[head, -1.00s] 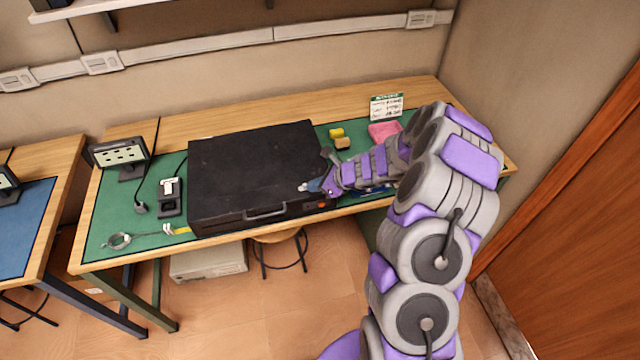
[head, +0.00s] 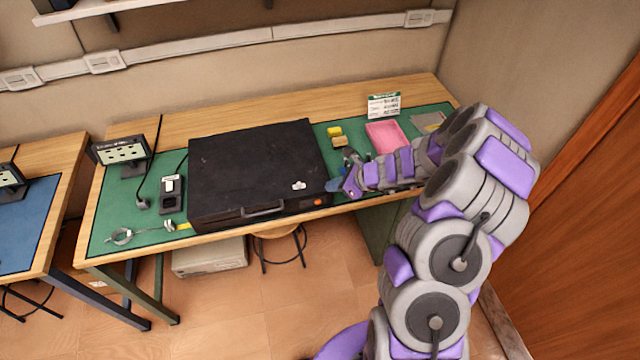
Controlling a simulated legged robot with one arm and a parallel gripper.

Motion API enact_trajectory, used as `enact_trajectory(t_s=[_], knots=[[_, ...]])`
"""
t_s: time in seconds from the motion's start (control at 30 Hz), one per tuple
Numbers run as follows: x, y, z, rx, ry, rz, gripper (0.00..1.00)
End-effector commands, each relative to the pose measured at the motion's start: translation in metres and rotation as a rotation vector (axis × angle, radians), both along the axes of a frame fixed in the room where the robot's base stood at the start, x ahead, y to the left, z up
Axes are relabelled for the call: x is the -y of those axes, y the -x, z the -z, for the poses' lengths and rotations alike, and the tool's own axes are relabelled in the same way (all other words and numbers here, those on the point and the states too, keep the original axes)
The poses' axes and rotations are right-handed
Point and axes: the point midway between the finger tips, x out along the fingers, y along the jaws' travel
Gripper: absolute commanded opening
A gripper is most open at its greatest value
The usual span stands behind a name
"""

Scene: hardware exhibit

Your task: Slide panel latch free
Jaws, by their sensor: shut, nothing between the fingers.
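A black case (head: 255,165) lies flat on the green mat of the workbench, with a grey handle (head: 262,210) on its front face. A small light-coloured latch-like piece (head: 299,186) sits on its top near the front right corner. An orange spot (head: 320,202) shows on the front face below it. My gripper (head: 338,185) is just right of the case's front right corner, to the right of the small piece and apart from it. It is shut and empty. I cannot tell whether its tip touches the case's side.
A pink tray (head: 387,137), yellow blocks (head: 335,131) and a small sign (head: 384,105) are right of the case. A black device (head: 171,194) and a wire coil (head: 122,236) are on the left. A wooden door stands at the right.

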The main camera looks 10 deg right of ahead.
Motion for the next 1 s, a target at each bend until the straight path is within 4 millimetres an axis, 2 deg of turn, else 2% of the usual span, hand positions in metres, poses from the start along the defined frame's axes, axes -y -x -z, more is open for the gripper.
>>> enact_trajectory(t_s=[0.03,0.1,0.3,0.63,1.0], knots=[[0.005,0.005,-0.01,0.002,0.001,0.001,0.0],[0.011,0.011,-0.019,0.002,0.003,-0.001,0.0],[0.021,0.023,-0.033,-0.001,0.004,-0.001,0.0],[0.032,0.026,-0.036,-0.002,-0.001,-0.001,0.0],[0.026,0.026,-0.038,0.001,0.004,-0.007,0.0]])
